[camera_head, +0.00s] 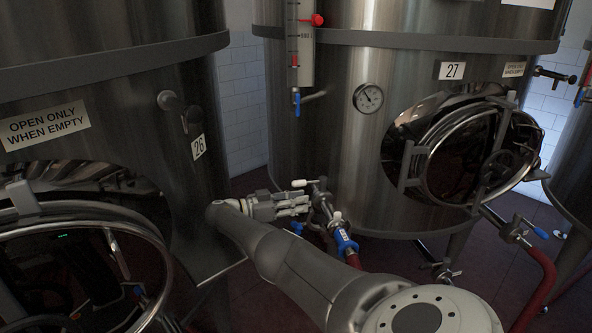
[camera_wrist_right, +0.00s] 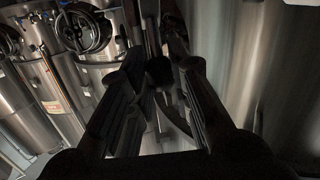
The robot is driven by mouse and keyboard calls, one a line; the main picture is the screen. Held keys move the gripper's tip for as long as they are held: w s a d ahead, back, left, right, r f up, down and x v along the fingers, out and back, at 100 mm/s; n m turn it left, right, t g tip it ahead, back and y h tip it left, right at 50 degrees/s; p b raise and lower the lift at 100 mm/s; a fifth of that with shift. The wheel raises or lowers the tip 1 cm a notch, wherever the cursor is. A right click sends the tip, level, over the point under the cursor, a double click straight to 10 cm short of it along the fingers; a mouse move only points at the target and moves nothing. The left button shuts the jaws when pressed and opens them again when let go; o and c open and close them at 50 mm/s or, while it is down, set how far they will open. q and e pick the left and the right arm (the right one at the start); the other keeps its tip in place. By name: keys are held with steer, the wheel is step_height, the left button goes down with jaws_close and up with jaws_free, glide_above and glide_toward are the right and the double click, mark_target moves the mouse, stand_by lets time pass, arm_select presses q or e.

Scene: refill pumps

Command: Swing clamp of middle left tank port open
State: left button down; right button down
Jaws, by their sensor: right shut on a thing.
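My right gripper (camera_head: 300,205) reaches in from the lower right and is at the metal port fitting (camera_head: 322,200) low between tanks 26 and 27. It is shut on a small part there, which looks like the port's clamp; the fingers mostly hide it. The fitting has white-tipped handles and a blue-handled valve (camera_head: 344,243). In the right wrist view, the dark fingers of my right gripper (camera_wrist_right: 160,65) stand on both sides of a dark part (camera_wrist_right: 159,72). That view is too dark to show the clamp's position. My left gripper is not in view.
Tank 27 (camera_head: 340,130) stands behind the gripper, with its round manway door (camera_head: 470,155) on the right. Tank 26 (camera_head: 120,100) stands at the left, with an open round hatch below. Red hoses (camera_head: 535,285) run near the floor.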

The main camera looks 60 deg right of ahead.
steer(key=c, duration=1.3)
jaws_free()
steer(key=shift+r, duration=4.95)
